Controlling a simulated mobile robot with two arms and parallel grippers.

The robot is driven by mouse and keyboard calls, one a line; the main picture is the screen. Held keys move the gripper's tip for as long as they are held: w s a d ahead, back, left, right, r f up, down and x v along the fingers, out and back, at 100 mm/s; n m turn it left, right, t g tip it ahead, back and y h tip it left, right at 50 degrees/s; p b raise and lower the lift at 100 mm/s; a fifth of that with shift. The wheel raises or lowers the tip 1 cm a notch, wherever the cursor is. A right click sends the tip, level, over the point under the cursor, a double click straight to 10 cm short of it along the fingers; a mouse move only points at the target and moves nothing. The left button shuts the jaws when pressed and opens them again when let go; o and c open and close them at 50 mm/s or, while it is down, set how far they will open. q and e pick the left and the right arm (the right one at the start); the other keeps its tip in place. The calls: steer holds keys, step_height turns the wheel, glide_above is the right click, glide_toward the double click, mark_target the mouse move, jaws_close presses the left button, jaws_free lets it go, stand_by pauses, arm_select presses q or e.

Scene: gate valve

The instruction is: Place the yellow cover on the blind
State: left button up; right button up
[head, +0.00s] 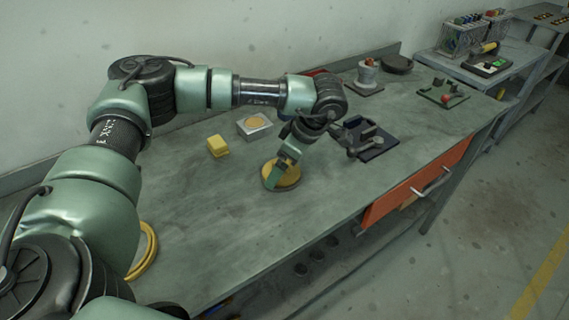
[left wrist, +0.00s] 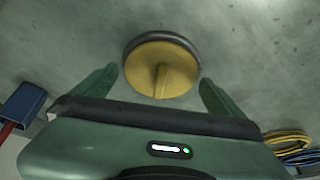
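A round yellow cover (head: 287,176) with a raised ridge across its top lies on the bench within a dark grey round rim. It also shows in the left wrist view (left wrist: 172,62), with the grey rim (left wrist: 160,36) around its far side. I cannot tell whether that grey round part is the blind. My left gripper (head: 281,169) is just above the cover, partly hiding it. My right gripper is not in view.
A yellow block (head: 218,146) and a grey box with a round yellow top (head: 254,125) stand left of the cover. A dark fixture (head: 372,142) stands to the right. An orange drawer (head: 415,190) juts from the front.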

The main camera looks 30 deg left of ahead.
arm_select(q)
steer(key=shift+r, duration=0.25)
steer(key=b+v, duration=0.2)
steer(key=v, duration=1)
